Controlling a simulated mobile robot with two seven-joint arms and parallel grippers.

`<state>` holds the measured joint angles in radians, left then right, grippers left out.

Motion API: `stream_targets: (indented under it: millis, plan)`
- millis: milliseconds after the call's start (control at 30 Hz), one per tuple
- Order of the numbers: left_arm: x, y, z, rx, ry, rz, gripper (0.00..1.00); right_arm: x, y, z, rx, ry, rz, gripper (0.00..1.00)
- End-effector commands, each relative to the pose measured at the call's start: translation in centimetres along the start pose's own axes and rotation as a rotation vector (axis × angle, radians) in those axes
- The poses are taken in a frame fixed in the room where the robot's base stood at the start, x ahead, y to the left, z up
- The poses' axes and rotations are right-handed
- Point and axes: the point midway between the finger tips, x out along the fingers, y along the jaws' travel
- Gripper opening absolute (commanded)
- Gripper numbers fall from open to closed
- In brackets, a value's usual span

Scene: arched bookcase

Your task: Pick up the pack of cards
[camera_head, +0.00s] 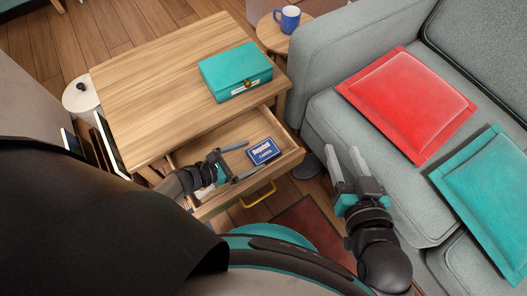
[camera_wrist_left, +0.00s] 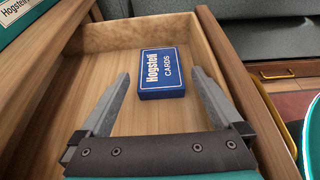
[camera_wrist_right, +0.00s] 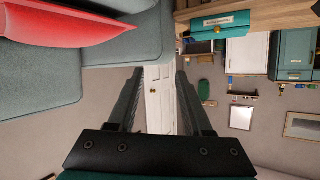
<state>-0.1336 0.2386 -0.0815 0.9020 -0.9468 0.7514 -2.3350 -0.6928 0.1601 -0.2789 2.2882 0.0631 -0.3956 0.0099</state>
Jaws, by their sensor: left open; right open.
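The blue pack of cards (camera_head: 263,151) lies flat in the open wooden drawer (camera_head: 291,158), toward its right end in the head view. In the left wrist view the pack (camera_wrist_left: 162,73) shows its white lettering and lies ahead of the fingertips. My left gripper (camera_head: 242,161) is open and empty over the drawer; in the left wrist view its fingers (camera_wrist_left: 160,85) are spread, with the pack beyond and between them, apart from both. My right gripper (camera_head: 343,163) is open and empty beside the sofa; its fingers (camera_wrist_right: 160,75) also show in the right wrist view.
A teal box (camera_head: 236,72) stands on the wooden table top (camera_head: 140,80) above the drawer. The grey sofa (camera_head: 325,105) with a red cushion (camera_head: 408,105) and a teal cushion (camera_head: 488,190) bounds the right. A blue mug (camera_head: 287,19) stands on a round side table.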

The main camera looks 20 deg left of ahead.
Motion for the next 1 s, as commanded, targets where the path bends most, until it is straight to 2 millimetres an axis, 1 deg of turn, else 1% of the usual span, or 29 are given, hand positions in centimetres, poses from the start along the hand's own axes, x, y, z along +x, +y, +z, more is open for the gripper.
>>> stream_targets:
  millis: [267,500,600,767,1000]
  plan:
    - [1.9,0.0,-0.1,0.0,-0.002,0.0,1.0,0.0,-1.0,-0.2,0.022,0.104,-0.026,0.5]
    - [4.0,0.0,-0.1,0.0,-0.002,0.0,1.0,-0.6,-2.0,-0.9,0.05,0.235,-0.05,0.5]
    - [4.5,0.0,-0.1,-0.001,-0.001,0.0,1.0,-0.8,-2.3,-1.2,0.06,0.279,-0.058,0.5]
    - [5.0,0.0,0.0,-0.001,-0.001,-0.001,1.0,-1.1,-2.5,-1.4,0.068,0.315,-0.063,0.5]
    - [5.1,0.0,0.0,0.0,-0.001,0.0,1.0,-1.2,-2.5,-1.5,0.069,0.32,-0.063,0.5]
